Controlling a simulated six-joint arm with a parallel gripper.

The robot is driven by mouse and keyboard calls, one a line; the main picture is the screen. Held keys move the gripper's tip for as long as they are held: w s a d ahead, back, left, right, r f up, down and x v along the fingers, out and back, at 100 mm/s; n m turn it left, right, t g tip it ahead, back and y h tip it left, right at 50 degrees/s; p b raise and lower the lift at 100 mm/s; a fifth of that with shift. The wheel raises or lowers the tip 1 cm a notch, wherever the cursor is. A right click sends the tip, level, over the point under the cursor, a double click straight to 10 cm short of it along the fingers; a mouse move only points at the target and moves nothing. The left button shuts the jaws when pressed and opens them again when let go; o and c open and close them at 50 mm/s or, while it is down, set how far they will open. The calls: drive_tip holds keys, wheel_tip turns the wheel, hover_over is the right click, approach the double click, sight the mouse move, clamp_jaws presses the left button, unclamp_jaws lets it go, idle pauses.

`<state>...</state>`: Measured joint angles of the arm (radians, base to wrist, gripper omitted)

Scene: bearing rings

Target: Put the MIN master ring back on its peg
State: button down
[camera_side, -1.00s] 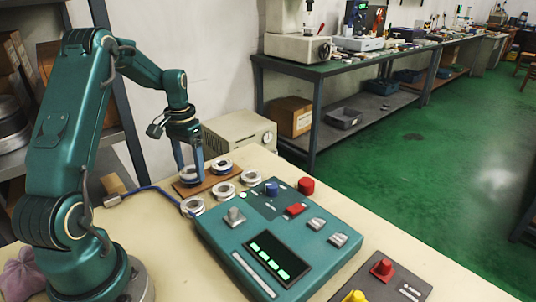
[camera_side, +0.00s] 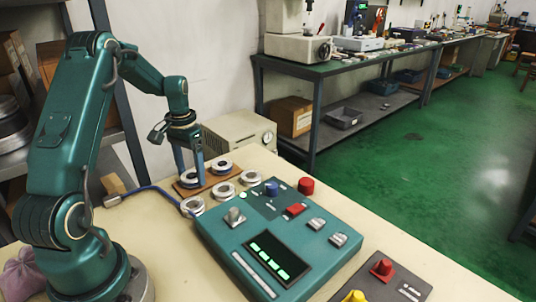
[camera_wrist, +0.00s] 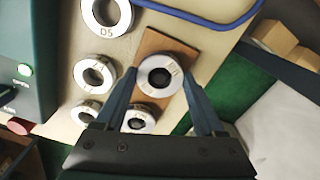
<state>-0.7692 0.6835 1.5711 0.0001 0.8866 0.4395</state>
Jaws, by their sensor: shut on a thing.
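The MIN master ring (camera_wrist: 149,87), a pale metal ring with a dark centre, is between the two fingers of my gripper (camera_wrist: 161,78) in the wrist view. Its lettering is too blurred to read surely. My gripper is shut on it, over the brown board (camera_wrist: 150,43). In the side view my gripper (camera_side: 190,177) is low over the left part of the board (camera_side: 208,184), with the ring between its fingertips. I cannot tell whether the ring rests on the board or how far it sits around a peg. A second ring (camera_wrist: 138,125) sits on the same board beside it.
Several similar rings lie on the bench in front of the board, one marked D5 (camera_wrist: 107,32). A blue cable (camera_side: 150,189) runs past the board's left side. A beige box (camera_side: 235,134) stands behind.

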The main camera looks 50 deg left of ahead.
idle(0.3)
unclamp_jaws()
drive_tip(key=shift+r, duration=3.75)
